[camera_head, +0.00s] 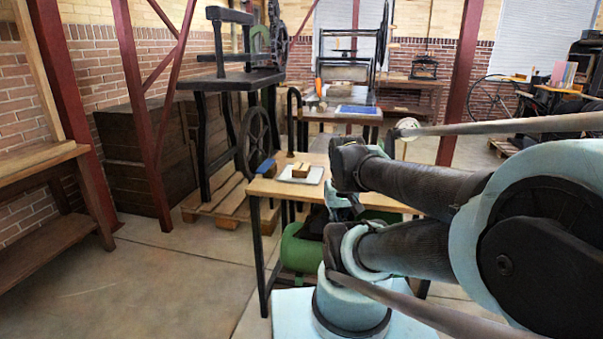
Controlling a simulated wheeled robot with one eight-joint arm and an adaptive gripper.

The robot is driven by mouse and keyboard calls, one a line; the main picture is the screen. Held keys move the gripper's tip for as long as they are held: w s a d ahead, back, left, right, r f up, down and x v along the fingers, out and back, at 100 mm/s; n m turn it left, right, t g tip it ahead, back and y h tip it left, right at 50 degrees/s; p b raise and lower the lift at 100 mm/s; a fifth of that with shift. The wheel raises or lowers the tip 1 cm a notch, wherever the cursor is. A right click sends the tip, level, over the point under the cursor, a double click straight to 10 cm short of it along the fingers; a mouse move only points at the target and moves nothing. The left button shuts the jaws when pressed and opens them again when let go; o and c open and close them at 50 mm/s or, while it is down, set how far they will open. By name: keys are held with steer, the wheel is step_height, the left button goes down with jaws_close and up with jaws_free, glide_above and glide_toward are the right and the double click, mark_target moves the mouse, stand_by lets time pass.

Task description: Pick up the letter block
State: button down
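A small tan wooden block (301,170), which looks like the letter block, sits on a light grey plate (312,178) on the wooden worktable (268,187). No letter can be read on it at this size. My arm's pale blue and dark links fill the right side and cover the table's right part. I cannot make out my gripper or its fingers, so its place relative to the block does not show.
A black press (232,82) on a pallet stands behind the table at left. A green rounded object (300,247) is under the table. Open floor (150,285) lies at front left.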

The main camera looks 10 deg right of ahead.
steer(key=c, duration=2.3)
jaws_free()
steer(key=o, duration=0.5)
steer(key=shift+s+r, duration=0.2)
steer(key=shift+s, duration=0.05)
steer(key=shift+c, duration=0.2)
steer(key=o, duration=1.7)
steer(key=w+r+n, duration=0.2)
steer(key=w+r, duration=0.2)
steer(key=r, duration=0.1)
steer(key=shift+w+a+r+y, duration=0.3)
steer(key=shift+w+a, duration=0.05)
steer(key=shift+a, duration=0.1)
step_height(320, 180, up, 12)
steer(key=f+n+y, duration=0.1)
steer(key=n+y, duration=0.3)
steer(key=n, duration=0.8)
glide_above(302, 166)
steer(key=s+d, duration=0.2)
steer(key=d, duration=0.4)
steer(key=shift+g, duration=0.3)
steer(key=x, duration=1.6)
steer(key=shift+f, duration=0.25)
